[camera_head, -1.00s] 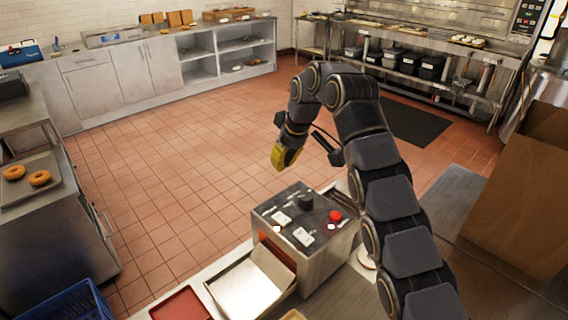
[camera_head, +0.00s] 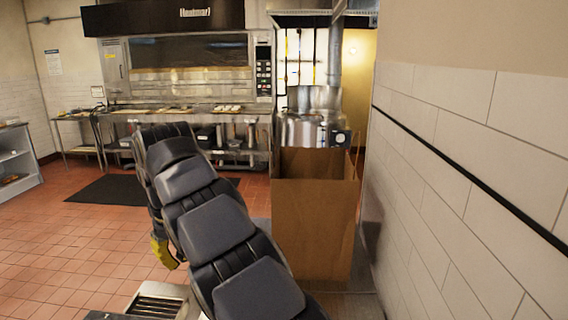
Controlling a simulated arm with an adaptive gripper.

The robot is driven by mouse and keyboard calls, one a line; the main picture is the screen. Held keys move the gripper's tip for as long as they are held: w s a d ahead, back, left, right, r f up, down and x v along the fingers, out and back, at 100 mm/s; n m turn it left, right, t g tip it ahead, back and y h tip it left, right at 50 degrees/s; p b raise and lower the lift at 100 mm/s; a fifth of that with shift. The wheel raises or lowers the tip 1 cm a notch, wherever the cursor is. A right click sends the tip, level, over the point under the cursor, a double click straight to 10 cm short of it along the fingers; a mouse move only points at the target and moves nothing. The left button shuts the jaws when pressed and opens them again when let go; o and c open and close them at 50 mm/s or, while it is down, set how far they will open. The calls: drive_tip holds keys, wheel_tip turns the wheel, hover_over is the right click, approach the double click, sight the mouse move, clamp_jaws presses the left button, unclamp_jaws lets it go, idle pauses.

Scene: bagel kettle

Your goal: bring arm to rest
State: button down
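My arm reaches up from the bottom middle of the head view and bends over at its top. My gripper (camera_head: 163,252) shows only as a yellow part to the left of the arm, above the tiled floor. Most of it is hidden behind the arm links, so I cannot tell whether its fingers are open or shut. I see nothing hanging from it.
A tall open cardboard box (camera_head: 312,225) stands right of my arm, with a metal kettle (camera_head: 312,128) behind it. A tiled wall (camera_head: 460,160) closes the right side. A steel oven counter (camera_head: 190,112) stands at the back. The floor (camera_head: 60,245) at left is clear.

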drive_tip(key=s+d+r+m+g+h, duration=0.1)
drive_tip(key=s+d+m, duration=0.3)
drive_tip(key=d, duration=0.8)
drive_tip(key=s+d+r+m, duration=0.1)
drive_tip(key=s+d+m, duration=0.3)
drive_tip(key=d, duration=0.8)
drive_tip(key=s+d+f+m, duration=0.1)
drive_tip(key=s+d+f, duration=0.1)
drive_tip(key=s, duration=0.5)
drive_tip(key=s+d+f+m+g, duration=0.1)
drive_tip(key=s+d+f, duration=0.2)
drive_tip(key=s, duration=0.5)
drive_tip(key=s+d+f+m+g, duration=0.1)
drive_tip(key=s+d+f, duration=0.1)
drive_tip(key=s, duration=0.5)
drive_tip(key=shift+s+d+f, duration=0.25)
drive_tip(key=shift+s+f, duration=0.05)
drive_tip(key=shift+f, duration=0.1)
